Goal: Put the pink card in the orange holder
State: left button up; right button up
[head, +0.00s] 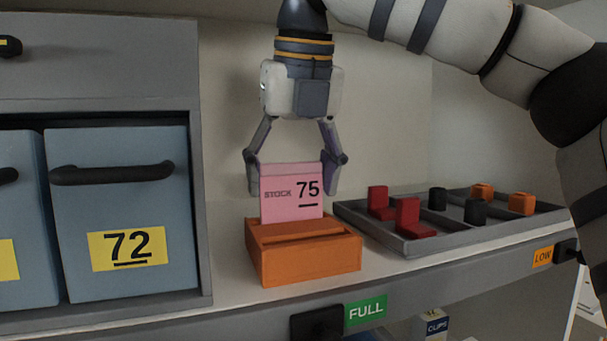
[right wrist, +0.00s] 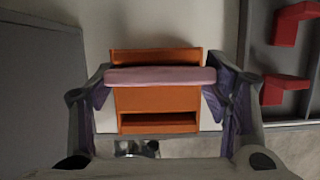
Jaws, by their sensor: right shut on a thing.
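The pink card (head: 291,191), marked "STOCK 75", stands upright between the fingers of my right gripper (head: 293,176), which is shut on its side edges. The orange holder (head: 312,265) is on the shelf directly below, with a long slot in its top. The card's lower edge is at the rear part of the holder's top; I cannot tell whether it touches or has entered it. In the right wrist view the card (right wrist: 160,77) shows edge-on across the holder (right wrist: 158,99), with an open slot nearer the bottom. My left gripper is not in view.
A grey tray (head: 412,246) with red, black and orange pieces lies right of the holder. A grey cabinet with blue bins (head: 125,210), one marked 72, stands at left. The shelf's front edge carries a green FULL label (head: 366,310) and an orange LOW label (head: 543,257).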

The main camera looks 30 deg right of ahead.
jog(key=shift+s+d, duration=0.15)
jog(key=shift+s, duration=0.2)
jog(key=shift+w+a, duration=0.35)
jog(key=shift+a, duration=0.1)
jog(key=shift+c, duration=0.6)
jog(key=o, duration=1.2)
jog(key=shift+c, duration=0.2)
jog(key=shift+o, duration=1.3)
jog(key=shift+s+d, duration=0.1)
jog(key=shift+d, duration=0.05)
jog(key=shift+r, duration=0.1)
